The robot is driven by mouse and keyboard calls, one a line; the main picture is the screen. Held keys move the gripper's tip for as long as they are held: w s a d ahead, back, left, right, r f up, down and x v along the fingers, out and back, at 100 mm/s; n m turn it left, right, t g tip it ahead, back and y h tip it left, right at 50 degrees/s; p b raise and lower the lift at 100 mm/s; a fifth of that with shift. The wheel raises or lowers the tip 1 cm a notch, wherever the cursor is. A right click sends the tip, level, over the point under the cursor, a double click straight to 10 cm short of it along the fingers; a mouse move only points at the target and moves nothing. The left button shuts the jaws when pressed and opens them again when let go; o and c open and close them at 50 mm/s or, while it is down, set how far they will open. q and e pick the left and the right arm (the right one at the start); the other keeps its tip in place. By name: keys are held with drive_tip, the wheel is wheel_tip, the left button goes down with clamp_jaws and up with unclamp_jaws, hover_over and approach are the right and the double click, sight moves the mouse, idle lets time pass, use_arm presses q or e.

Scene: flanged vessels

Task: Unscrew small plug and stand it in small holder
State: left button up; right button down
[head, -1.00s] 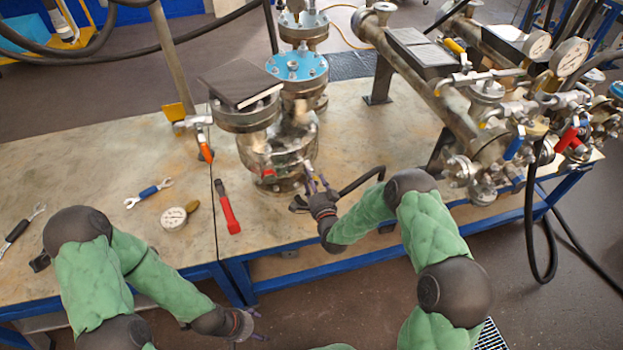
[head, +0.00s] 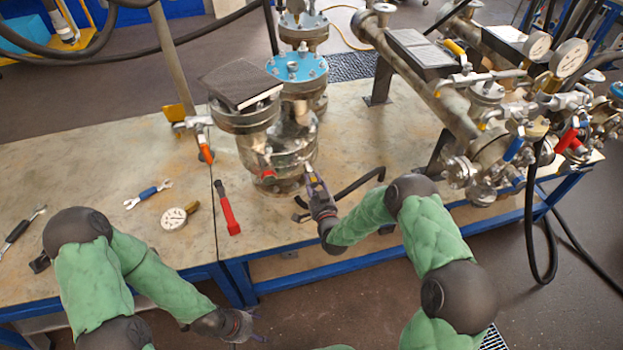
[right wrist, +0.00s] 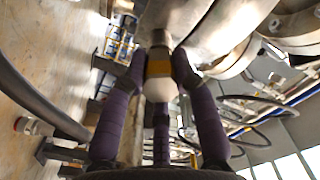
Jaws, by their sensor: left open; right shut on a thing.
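The flanged metal vessel (head: 283,160) stands on the bench in the head view. My right gripper (head: 311,180) is at its lower right side. In the right wrist view my right gripper's purple fingers (right wrist: 160,75) are shut on a small plug (right wrist: 159,67) with a yellow-brown band and a pale end. The plug is against or very near the vessel's metal body; I cannot tell whether its thread is still engaged. My left gripper (head: 250,325) is open and empty, low in front of the bench. I cannot make out the small holder.
A red-handled tool (head: 227,210), a pressure gauge (head: 174,218) and a blue-handled wrench (head: 148,194) lie left of the vessel. A black bent hose or bar (head: 355,186) lies right of my right gripper. A pipe manifold with valves (head: 490,110) fills the right side.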

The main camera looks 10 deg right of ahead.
sight(314, 185)
drive_tip(key=n, duration=0.3)
drive_tip(key=shift+n, duration=0.4)
drive_tip(key=shift+s, duration=0.2)
drive_tip(key=shift+s, duration=0.95)
drive_tip(key=shift+s+d+p, duration=0.1)
drive_tip(key=shift+s+p, duration=0.3)
drive_tip(key=shift+s, duration=1.6)
